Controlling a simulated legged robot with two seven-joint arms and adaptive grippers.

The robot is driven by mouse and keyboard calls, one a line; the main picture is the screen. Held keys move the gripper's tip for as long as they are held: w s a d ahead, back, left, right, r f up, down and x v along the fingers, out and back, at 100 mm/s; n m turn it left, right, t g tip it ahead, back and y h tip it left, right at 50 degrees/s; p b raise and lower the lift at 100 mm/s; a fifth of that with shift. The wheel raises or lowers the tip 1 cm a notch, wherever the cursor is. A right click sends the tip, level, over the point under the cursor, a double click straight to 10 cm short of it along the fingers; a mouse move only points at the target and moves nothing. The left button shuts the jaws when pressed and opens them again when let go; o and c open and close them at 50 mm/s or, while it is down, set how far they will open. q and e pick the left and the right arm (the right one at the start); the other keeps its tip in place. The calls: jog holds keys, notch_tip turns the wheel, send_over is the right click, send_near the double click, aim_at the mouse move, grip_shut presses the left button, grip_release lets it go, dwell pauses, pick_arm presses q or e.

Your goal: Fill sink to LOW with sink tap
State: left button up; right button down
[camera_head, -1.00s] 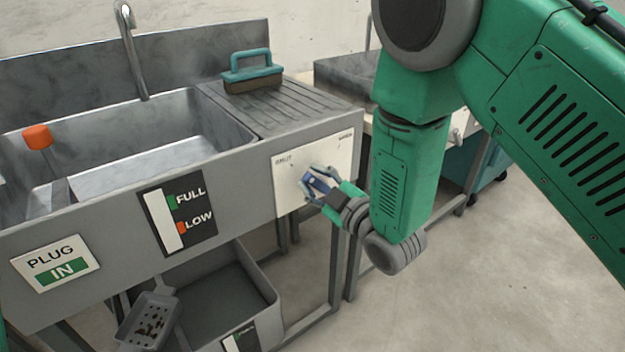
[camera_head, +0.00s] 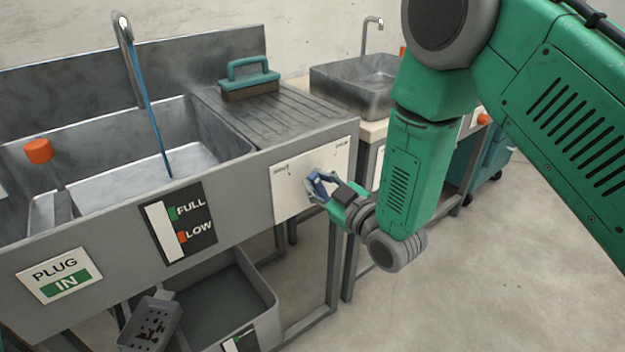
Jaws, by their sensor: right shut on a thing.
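The sink (camera_head: 215,157) is a grey metal basin at the left. Its tap (camera_head: 122,30) stands at the back wall, and a thin blue stream of water (camera_head: 158,130) falls from it into the basin. A gauge (camera_head: 180,222) on the front reads FULL above LOW, with a mostly white bar. A sign (camera_head: 59,273) reads PLUG IN. My right gripper (camera_head: 318,185) is shut on a blue tap handle at the white panel (camera_head: 290,205) on the sink's front; its fingers partly hide the handle. My left gripper is not in view.
A teal-handled brush (camera_head: 250,80) lies on the ribbed drainboard (camera_head: 285,117). An orange-topped lever (camera_head: 38,151) stands in the sink's left side. A grey bin (camera_head: 262,290) and a slotted scoop (camera_head: 150,325) are below. A second sink (camera_head: 350,85) stands behind. The floor at right is clear.

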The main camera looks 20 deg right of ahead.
aim_at(323, 160)
jog(key=shift+w+d+r+m+p, duration=0.25)
jog(key=shift+r+m, duration=0.1)
jog(key=shift+m, duration=0.1)
jog(key=shift+w+d+r+m+p, duration=0.15)
jog(key=shift+r+m+p, duration=0.1)
jog(key=shift+r+m, duration=0.15)
jog(key=m, duration=0.1)
jog(key=d+m+p, duration=0.1)
jog(key=m, duration=0.1)
jog(key=shift+w+d+r, duration=0.1)
jog(key=shift+w+d, duration=0.15)
jog(key=shift+w+d+m+p, duration=0.2)
jog(key=shift+d+m, duration=0.15)
jog(key=shift+m, duration=0.2)
jog(key=shift+w+d+m+p, duration=0.1)
jog(key=shift+d+m+p, duration=0.15)
jog(key=shift+m, duration=0.25)
jog(key=shift+w+d+f+m, duration=0.15)
jog(key=shift+d+f+m, duration=0.15)
jog(key=shift+d+m, duration=0.45)
jog(key=shift+a+m, duration=0.1)
jog(key=shift+m, duration=0.15)
jog(key=c, duration=1.4)
grip_release()
jog(key=shift+c, duration=0.2)
jog(key=shift+f, duration=0.1)
jog(key=shift+s+f, duration=0.2)
jog(key=shift+s, duration=0.05)
